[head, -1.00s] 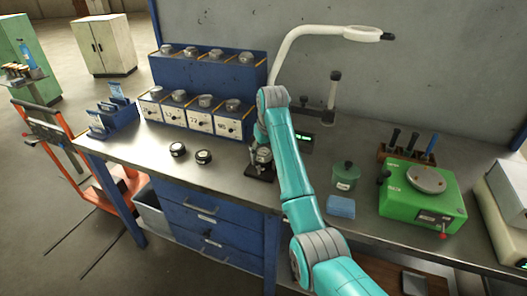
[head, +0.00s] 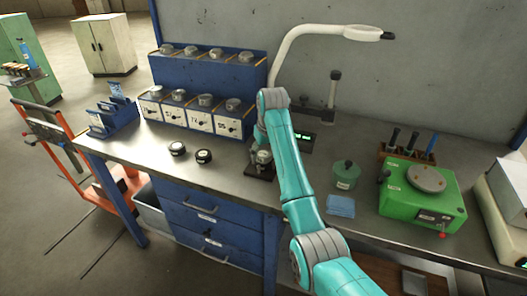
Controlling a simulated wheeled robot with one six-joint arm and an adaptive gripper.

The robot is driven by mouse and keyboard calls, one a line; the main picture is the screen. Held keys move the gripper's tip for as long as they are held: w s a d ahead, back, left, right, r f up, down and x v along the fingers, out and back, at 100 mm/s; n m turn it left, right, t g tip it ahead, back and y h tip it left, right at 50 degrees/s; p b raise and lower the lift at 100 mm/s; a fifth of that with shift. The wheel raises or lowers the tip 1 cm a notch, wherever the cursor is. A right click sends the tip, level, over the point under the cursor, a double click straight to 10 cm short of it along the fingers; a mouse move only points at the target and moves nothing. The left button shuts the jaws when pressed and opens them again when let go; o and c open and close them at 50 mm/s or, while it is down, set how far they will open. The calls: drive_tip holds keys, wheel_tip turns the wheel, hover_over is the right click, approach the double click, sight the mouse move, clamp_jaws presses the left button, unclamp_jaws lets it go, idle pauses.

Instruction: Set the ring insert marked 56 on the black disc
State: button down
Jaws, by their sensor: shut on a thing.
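My gripper (head: 262,157) is low over the bench, partly hidden by my turquoise arm. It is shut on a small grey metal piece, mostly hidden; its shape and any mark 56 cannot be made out. Just below it is a black flat base (head: 258,174) on the bench; I cannot tell whether they touch. Two small round black discs with pale tops, a left one (head: 177,148) and a right one (head: 203,156), lie on the bench to the left. Round metal inserts (head: 205,100) sit in two rows on a blue stepped rack (head: 228,66), above white numbered labels.
A lamp (head: 325,32) arches over the bench. A green lidded pot (head: 345,174), blue pad (head: 341,206), green machine (head: 422,198) and tool block (head: 407,155) stand to the right. A blue holder (head: 112,118) is at the left. The bench front left of my arm is clear.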

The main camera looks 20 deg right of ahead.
drive_tip(key=shift+f, duration=0.2)
drive_tip(key=c, duration=0.5)
unclamp_jaws()
drive_tip(key=shift+f, duration=0.1)
